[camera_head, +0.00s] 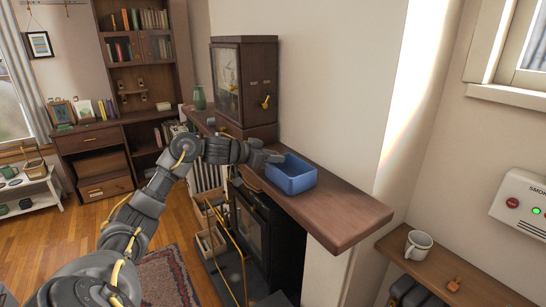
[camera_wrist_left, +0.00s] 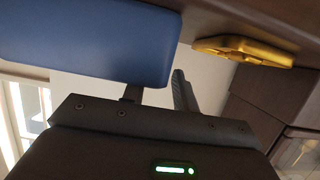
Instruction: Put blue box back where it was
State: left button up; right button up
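The blue box (camera_head: 291,175), an open-topped bin, stands upright on the dark wooden mantel shelf (camera_head: 345,212). My left gripper (camera_head: 274,157) is at the box's left, far corner, close to its rim. In the left wrist view, the blue box (camera_wrist_left: 90,42) fills the upper left. The left gripper's two fingers (camera_wrist_left: 158,92) stand apart with a gap between them. One finger is partly hidden by the box, and the other is clear to its right. I cannot tell whether either finger touches the box. My right gripper is not identifiable in these views.
A dark wooden cabinet (camera_head: 245,85) stands farther back on the mantel, with a green vase (camera_head: 199,97) beyond it. A black stove (camera_head: 250,215) sits below. A lower shelf (camera_head: 455,272) at right holds a white mug (camera_head: 418,244). The mantel's near end is clear.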

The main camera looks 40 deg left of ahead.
pick_arm(q)
jog(key=shift+r, duration=0.15)
jog(key=shift+s+a, duration=0.1)
jog(key=shift+s, duration=0.1)
jog(key=b+v, duration=0.4)
jog(key=v, duration=0.7)
jog(key=shift+s+r, duration=0.15)
jog(key=shift+s, duration=0.1)
